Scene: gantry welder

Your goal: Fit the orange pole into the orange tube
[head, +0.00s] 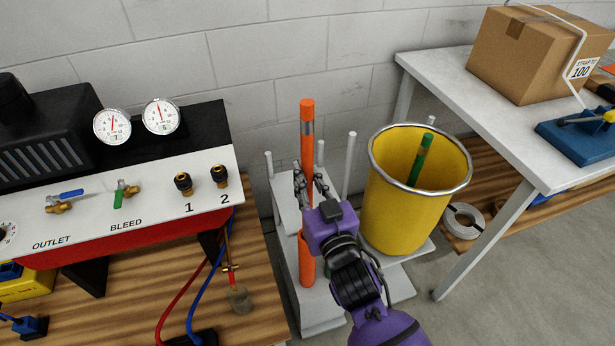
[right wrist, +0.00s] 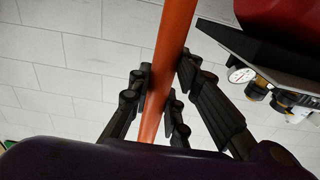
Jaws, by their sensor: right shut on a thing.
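The orange pole (head: 307,150) stands close to upright in the head view, with a grey band near its top. My right gripper (head: 312,185) is shut around its middle. In the right wrist view the pole (right wrist: 169,60) runs between the dark fingers (right wrist: 160,100). The orange tube (head: 306,265) stands below on the white stand, in line with the pole. My gripper and wrist partly cover the area where they meet, so I cannot tell whether the pole's lower end is inside the tube. My left gripper is not in view.
A yellow bin (head: 400,205) holding a green pole (head: 421,160) stands close to the right of my gripper. White posts (head: 349,165) rise from the stand around the pole. A gauge panel (head: 130,195) is at left, and a grey table (head: 450,85) with a cardboard box (head: 520,55) at right.

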